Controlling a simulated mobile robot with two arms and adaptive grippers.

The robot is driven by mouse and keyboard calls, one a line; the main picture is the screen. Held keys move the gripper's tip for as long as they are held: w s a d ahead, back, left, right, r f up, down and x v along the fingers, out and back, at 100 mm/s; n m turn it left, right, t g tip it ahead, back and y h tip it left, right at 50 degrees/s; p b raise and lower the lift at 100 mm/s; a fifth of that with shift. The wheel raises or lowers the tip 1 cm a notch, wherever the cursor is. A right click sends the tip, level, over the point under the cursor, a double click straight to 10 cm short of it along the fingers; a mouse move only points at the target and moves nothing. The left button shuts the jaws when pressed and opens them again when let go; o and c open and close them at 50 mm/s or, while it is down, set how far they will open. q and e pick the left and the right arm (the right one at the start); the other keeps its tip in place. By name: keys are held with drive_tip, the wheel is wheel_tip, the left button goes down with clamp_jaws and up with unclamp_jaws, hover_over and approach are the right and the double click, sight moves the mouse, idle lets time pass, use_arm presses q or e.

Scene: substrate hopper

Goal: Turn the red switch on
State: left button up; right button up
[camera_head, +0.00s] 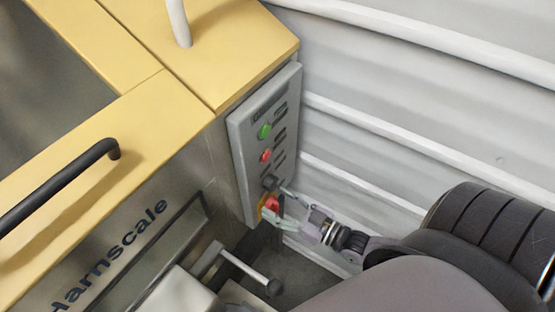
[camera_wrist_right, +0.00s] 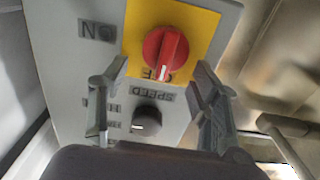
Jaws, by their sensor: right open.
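The red switch (camera_wrist_right: 166,52) is a rotary knob on a yellow plate (camera_wrist_right: 200,33), seen upside down in the right wrist view. Its white mark points down in that view, toward a partly hidden label that seems to read OFF. In the head view the red switch (camera_head: 272,202) is low on the grey control panel (camera_head: 240,150), partly covered by my fingers. My right gripper (camera_wrist_right: 157,85) is open, with its fingers apart on either side just below the knob in the wrist view. I cannot tell whether they touch it. My left gripper is out of view.
A black knob (camera_wrist_right: 147,120) labelled SPEED is between my fingers in the wrist view. A green button (camera_head: 264,131) and a red button (camera_head: 266,155) are higher on the panel. A metal lever (camera_head: 245,270) sticks out below. A corrugated wall (camera_head: 400,110) stands at right.

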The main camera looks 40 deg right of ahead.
drive_tip(key=shift+w+a, duration=0.1)
drive_tip(key=shift+w, duration=0.15)
drive_tip(key=shift+c, duration=0.2)
drive_tip(key=c, duration=1.2)
